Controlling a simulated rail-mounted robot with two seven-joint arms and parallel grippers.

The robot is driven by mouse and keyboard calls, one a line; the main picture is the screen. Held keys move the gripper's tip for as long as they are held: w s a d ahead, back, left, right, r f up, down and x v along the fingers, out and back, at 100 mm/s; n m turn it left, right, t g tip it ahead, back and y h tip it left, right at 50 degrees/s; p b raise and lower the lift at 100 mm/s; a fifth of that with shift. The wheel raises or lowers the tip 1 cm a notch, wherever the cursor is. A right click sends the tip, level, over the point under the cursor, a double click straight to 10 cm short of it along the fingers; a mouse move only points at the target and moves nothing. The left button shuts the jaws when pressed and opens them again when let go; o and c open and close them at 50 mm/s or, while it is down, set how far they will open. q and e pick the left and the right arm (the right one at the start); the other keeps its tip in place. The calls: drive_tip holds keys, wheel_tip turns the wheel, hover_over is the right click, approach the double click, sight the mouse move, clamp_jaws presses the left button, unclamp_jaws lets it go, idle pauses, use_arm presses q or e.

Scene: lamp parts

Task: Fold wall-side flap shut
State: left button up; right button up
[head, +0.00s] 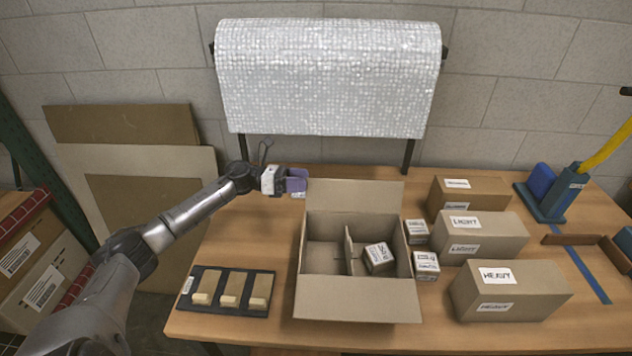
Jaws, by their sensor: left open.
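An open cardboard box (316,258) stands on the table near the middle of the head view. Its wall-side flap (356,193) stands open at the back, leaning toward the wall. Inside are a cardboard divider (351,252) and a small labelled box (380,257) in the right part. My left gripper (300,181), with purplish fingers, is open and empty beside the left end of the wall-side flap. Whether it touches the flap is unclear. My right gripper is out of view.
Two small labelled boxes (426,264) stand close to the box's right side. Larger cartons marked HEAVY (515,298) and LIGHT (487,243) are further right. A black tray (236,309) with wooden blocks lies at front left. A bubble-wrap roll (328,80) hangs behind.

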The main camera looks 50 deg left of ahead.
sight(316, 181)
use_arm(q)
drive_tip(key=shift+x, duration=2.25)
clamp_jaws()
